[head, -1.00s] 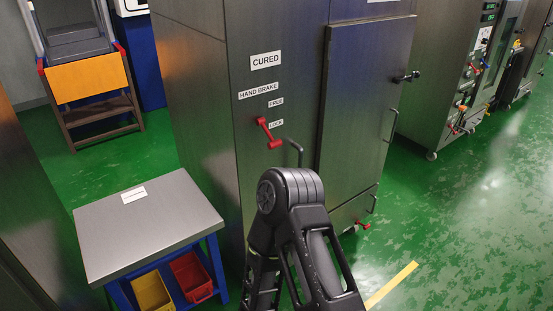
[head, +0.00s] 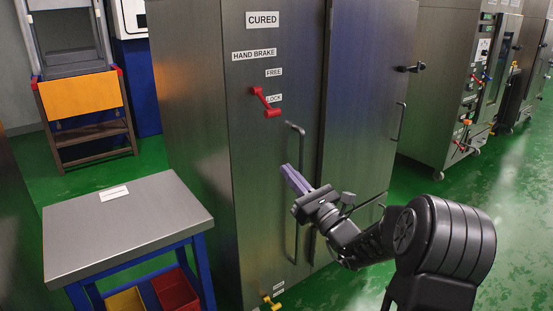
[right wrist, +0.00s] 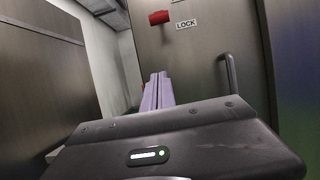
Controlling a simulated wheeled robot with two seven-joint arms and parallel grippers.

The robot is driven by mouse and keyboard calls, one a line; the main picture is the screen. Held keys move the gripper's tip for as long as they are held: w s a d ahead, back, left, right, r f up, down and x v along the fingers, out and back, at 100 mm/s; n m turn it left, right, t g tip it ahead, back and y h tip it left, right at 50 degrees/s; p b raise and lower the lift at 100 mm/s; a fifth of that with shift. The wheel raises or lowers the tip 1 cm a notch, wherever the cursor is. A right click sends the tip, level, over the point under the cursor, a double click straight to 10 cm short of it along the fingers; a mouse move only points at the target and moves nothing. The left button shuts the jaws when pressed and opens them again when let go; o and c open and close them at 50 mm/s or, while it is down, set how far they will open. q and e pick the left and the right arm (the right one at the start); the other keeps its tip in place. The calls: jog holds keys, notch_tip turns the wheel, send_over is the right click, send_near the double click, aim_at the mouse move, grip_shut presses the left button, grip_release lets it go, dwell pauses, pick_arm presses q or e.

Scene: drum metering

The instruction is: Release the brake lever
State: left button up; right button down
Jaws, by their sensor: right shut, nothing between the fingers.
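The red brake lever (head: 266,102) is on the grey cabinet front under the HAND BRAKE label (head: 254,55). It slants down to the right, its grip end just below the LOCK label (head: 274,98), with the FREE label (head: 274,72) above. My right gripper (head: 295,180) is below the lever and a little right of it, apart from it. Its pale purple fingers are shut and empty. In the right wrist view, the shut fingers (right wrist: 156,92) point up toward the cabinet and the red lever end (right wrist: 159,17) shows at the top. My left gripper is not in view.
A long vertical door handle (head: 296,190) stands close beside my right gripper. A steel-topped table (head: 125,225) with bins under it is at the left. A yellow-handled valve (head: 270,301) is low on the cabinet. Green floor is open at the right.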

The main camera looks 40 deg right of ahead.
jog(key=shift+s+d+r+m+t+h, duration=0.3)
jog(key=shift+s+d+r+m+h, duration=0.1)
jog(key=shift+d+r, duration=0.3)
jog(key=p, duration=0.1)
send_near(265, 103)
jog(key=w, duration=0.2)
jog(key=w+f, duration=0.1)
jog(key=w, duration=0.1)
jog(key=shift+w+d+f, duration=0.2)
jog(key=shift+w+f, duration=0.05)
